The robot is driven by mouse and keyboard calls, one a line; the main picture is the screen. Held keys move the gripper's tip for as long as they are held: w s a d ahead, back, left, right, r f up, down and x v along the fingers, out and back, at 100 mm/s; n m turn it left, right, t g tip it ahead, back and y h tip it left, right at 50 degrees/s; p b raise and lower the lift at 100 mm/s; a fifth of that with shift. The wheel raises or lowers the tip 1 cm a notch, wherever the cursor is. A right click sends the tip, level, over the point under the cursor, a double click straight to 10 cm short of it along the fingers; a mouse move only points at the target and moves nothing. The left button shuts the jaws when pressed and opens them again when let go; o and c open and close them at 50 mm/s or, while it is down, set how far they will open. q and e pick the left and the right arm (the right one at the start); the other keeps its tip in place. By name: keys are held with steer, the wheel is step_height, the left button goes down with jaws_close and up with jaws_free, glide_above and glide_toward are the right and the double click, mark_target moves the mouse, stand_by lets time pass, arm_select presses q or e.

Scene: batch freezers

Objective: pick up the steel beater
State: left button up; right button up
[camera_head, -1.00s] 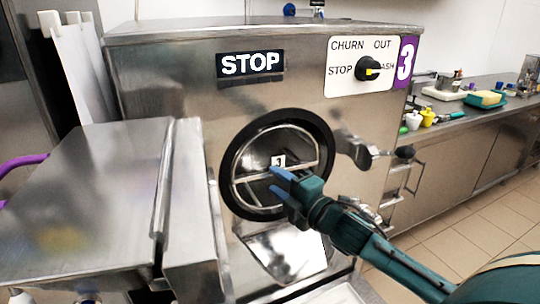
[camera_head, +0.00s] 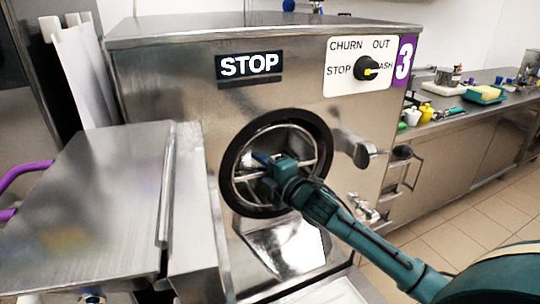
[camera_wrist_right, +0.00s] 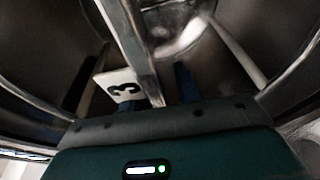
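The steel beater (camera_head: 246,177) sits inside the round black-rimmed opening of the machine numbered 3. Its bars show in the head view and close up in the right wrist view (camera_wrist_right: 133,45). A white tag marked 3 (camera_wrist_right: 119,88) is beside the bar in the wrist view. My right gripper (camera_head: 264,172) is at the opening, in front of the beater. Its blue fingers stand apart, one on each side of a steel bar, with a visible gap at the right finger (camera_wrist_right: 187,84). The left finger is partly hidden. My left gripper is not in view.
The opening's black rim (camera_head: 226,160) surrounds my gripper. A door lever (camera_head: 352,148) juts out at its right. A steel chute (camera_head: 285,248) is below. A steel cabinet (camera_head: 85,200) stands at the left and a counter (camera_head: 470,112) with several items at the right.

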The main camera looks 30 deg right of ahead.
jaws_close()
steer(key=shift+r, duration=0.1)
stand_by(0.4)
